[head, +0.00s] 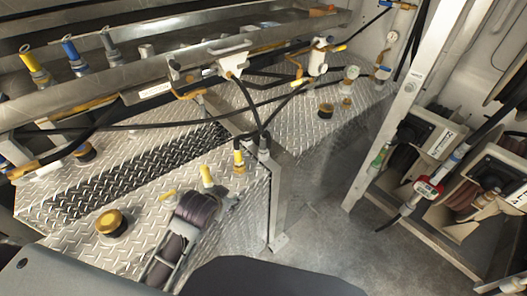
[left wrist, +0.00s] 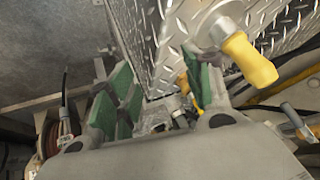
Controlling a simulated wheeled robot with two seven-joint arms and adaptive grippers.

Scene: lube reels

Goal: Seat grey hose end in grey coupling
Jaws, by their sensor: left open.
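My left gripper (left wrist: 155,88) shows in the left wrist view, with its green-padded fingers spread wide. In the head view a grey fitting (head: 263,145) on a black hose stands by the corner of the tread-plate box. A grey-bodied piece (head: 108,43) stands at the rail, upper left. I cannot tell which piece is the grey hose end and which is the grey coupling. My right gripper is not in view.
A yellow handle (left wrist: 248,60) is close beside the right finger in the wrist view. Yellow (head: 34,64) and blue (head: 71,52) pieces stand along the rail. Hose reels (head: 475,190) stand at the right. The floor (head: 325,200) between box and reels is clear.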

